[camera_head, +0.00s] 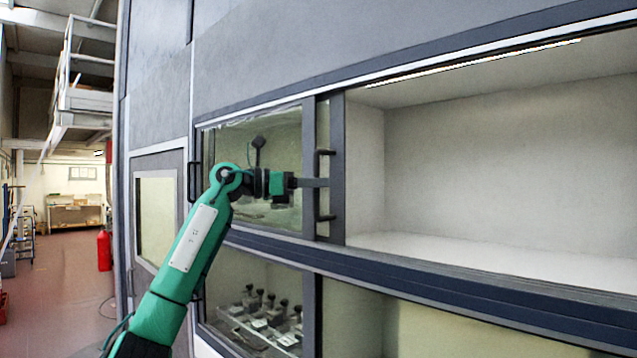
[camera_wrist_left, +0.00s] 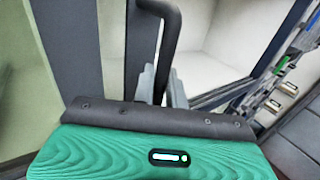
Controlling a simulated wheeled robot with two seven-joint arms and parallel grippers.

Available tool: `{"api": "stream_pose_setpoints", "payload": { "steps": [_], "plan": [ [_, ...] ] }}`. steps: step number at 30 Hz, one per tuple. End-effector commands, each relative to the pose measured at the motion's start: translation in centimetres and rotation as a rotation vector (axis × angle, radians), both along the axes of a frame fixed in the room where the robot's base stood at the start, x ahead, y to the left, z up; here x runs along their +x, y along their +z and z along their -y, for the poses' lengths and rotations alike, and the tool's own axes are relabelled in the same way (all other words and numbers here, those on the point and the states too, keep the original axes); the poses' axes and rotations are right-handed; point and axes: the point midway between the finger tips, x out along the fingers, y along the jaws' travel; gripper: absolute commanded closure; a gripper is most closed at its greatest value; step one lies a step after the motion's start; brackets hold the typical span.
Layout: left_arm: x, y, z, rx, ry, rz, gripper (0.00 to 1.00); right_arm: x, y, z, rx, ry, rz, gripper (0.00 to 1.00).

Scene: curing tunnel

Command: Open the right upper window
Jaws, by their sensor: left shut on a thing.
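The right upper window's dark frame edge (camera_head: 337,170) stands at the left of the upper opening, close to the left upper window (camera_head: 262,135). To its right the upper compartment (camera_head: 500,160) is wide open, with pale walls and a white floor. A black vertical bar handle (camera_head: 323,160) is on the window frame. My left gripper (camera_head: 318,183) reaches it from the left and is shut on the handle. In the left wrist view, the grey fingers (camera_wrist_left: 161,88) close around the lower part of the handle (camera_wrist_left: 171,35). My right gripper is not in view.
Below, the lower left window (camera_head: 250,300) shows several dark-topped fixtures (camera_head: 265,310) behind glass. A dark rail (camera_head: 450,280) runs under the upper opening. A red fire extinguisher (camera_head: 104,250) stands on the open floor at far left.

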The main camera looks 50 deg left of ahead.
Motion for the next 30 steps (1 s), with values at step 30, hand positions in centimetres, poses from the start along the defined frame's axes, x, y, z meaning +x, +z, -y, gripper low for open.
{"api": "stream_pose_setpoints", "payload": {
  "steps": [30],
  "plan": [
    [-6.3, -0.3, -3.8, -0.001, 0.004, 0.002, 0.69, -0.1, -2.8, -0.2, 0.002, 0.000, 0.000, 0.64]
  ]
}}
